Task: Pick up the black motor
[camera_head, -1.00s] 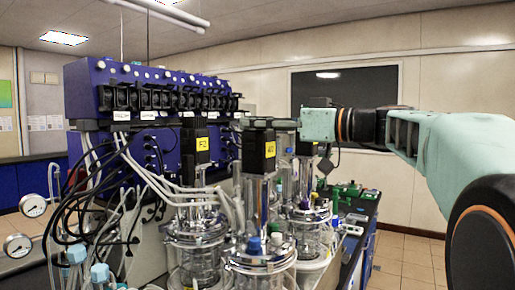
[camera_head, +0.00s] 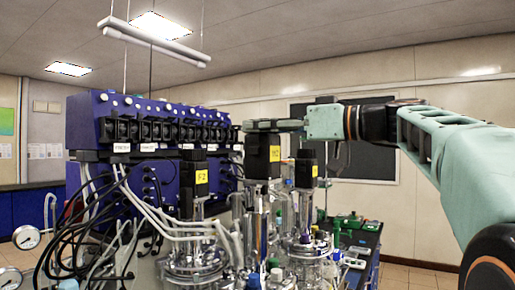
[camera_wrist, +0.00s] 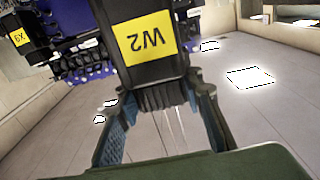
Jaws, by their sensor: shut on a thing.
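The black motor (camera_head: 262,152) with a yellow label stands at the picture's middle in the head view, above a glass vessel. Its top is higher than the neighbouring black motors. My gripper (camera_head: 272,126) reaches in from the right and is shut on its upper part. In the wrist view the motor (camera_wrist: 150,50) shows its yellow label upside down, and my gripper's fingers (camera_wrist: 162,97) lie on either side of it. The motor's lower end and whether it is clear of the fitting below are hard to tell.
A black motor (camera_head: 193,178) stands on the left vessel, and another (camera_head: 306,168) stands close on the right. Pale tubes and black cables crowd the left, before the blue control unit (camera_head: 150,125). Green items (camera_head: 350,221) lie on the bench at right. Space above is free.

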